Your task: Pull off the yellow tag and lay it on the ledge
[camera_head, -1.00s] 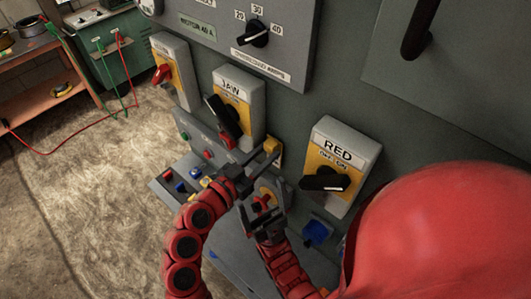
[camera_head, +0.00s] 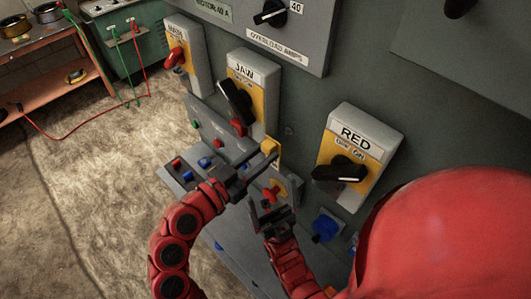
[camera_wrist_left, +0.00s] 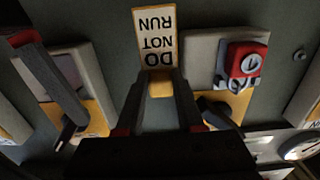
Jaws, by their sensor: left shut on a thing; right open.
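The yellow tag (camera_wrist_left: 155,38), lettered "DO NOT RUN", appears upside down in the left wrist view, against the grey panel. Its yellow block (camera_wrist_left: 160,86) sits between my left fingertips. In the head view the yellow block (camera_head: 270,146) is below the JAW switch. My left gripper (camera_head: 264,161) is shut on the block; I cannot tell whether the tag touches the panel. My right gripper (camera_head: 268,210) is open and empty, lower down in front of the panel. A grey ledge (camera_head: 172,179) juts out at the left, partly hidden by my left arm.
The JAW switch (camera_head: 246,72) and RED switch (camera_head: 355,140) stick out from the panel on either side of the tag. Small red and blue items (camera_head: 204,162) sit on the ledge. A red padlock (camera_wrist_left: 246,60) shows beside the tag. A blue part (camera_head: 325,228) is below RED.

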